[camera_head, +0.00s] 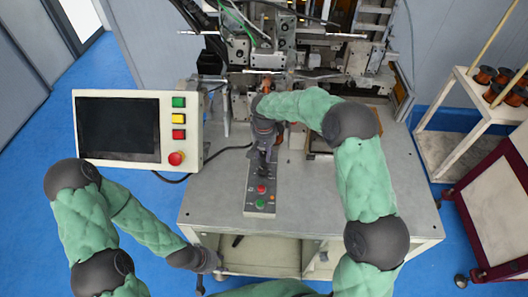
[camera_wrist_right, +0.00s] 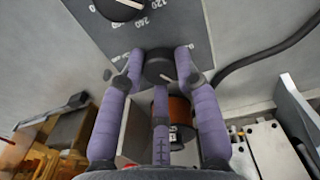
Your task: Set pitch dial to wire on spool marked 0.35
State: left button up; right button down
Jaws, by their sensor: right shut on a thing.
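A grey control panel (camera_head: 261,200) lies on the machine's table. In the right wrist view, my right gripper (camera_wrist_right: 160,68) has its fingers closed around a dark round knob (camera_wrist_right: 158,62) with a light pointer line. A second dark dial (camera_wrist_right: 120,8) with numbers such as 120 and 240 is at the top edge. A copper wire spool (camera_wrist_right: 178,108) with a white label stands behind the fingers; its mark is too small to read. In the head view, my right gripper (camera_head: 263,158) is over the panel's far part and hides the knob. My left gripper (camera_head: 206,264) is low at the table's front left; its fingers are unclear.
A screen box (camera_head: 138,130) with several buttons stands left of the panel. The winder (camera_head: 275,45) fills the back. A white cart (camera_head: 450,145) with several copper spools (camera_head: 500,85) is at the right. The table (camera_head: 335,215) is clear right of the panel.

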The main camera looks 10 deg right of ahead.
aim_at(264, 154)
jog(key=shift+n, duration=1.2)
jog(key=c, duration=0.9)
grip_release()
notch_tip(264, 154, up, 12)
